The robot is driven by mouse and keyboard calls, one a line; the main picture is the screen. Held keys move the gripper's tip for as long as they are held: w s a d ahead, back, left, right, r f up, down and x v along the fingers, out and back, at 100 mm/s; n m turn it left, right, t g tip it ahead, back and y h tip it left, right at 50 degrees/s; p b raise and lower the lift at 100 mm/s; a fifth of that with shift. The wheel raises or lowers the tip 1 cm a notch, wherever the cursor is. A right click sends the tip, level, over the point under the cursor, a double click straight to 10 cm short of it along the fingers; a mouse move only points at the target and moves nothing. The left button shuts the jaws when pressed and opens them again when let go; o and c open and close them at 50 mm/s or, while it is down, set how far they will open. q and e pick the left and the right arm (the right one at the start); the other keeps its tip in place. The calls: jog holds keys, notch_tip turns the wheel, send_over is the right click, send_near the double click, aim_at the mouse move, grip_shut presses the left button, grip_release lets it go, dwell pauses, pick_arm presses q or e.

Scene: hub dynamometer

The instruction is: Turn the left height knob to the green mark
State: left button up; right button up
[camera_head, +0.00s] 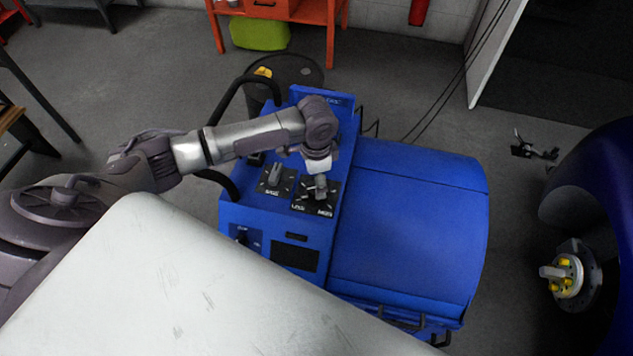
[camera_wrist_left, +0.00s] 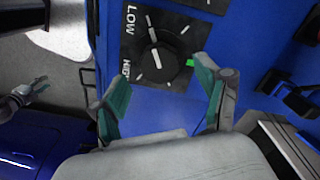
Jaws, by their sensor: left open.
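The blue machine (camera_head: 255,220) has two dark dial plates on its sloped top. The left plate carries a grey knob (camera_head: 275,174). The right plate, lettered LOW and HIGH, lies beneath my left gripper (camera_head: 320,184). In the left wrist view, the round black knob (camera_wrist_left: 160,63) on the LOW/HIGH plate is clear. Its white pointer line points up, slightly left, and the green mark (camera_wrist_left: 192,63) is at its right. My left gripper, open (camera_wrist_left: 162,98), has its green-padded fingers apart and empty, below the knob in that view. I cannot tell which plate is the left height one.
A curved black handrail (camera_head: 226,118) rises along the machine's left side. A rounded blue cover (camera_head: 410,225) fills its right. A dark drum (camera_head: 290,75) stands behind it. A dark blue car body (camera_head: 590,175) with a wheel hub (camera_head: 568,276) is at right.

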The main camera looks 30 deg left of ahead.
pick_arm(q)
jog(key=shift+f, duration=1.35)
jog(key=c, duration=1.2)
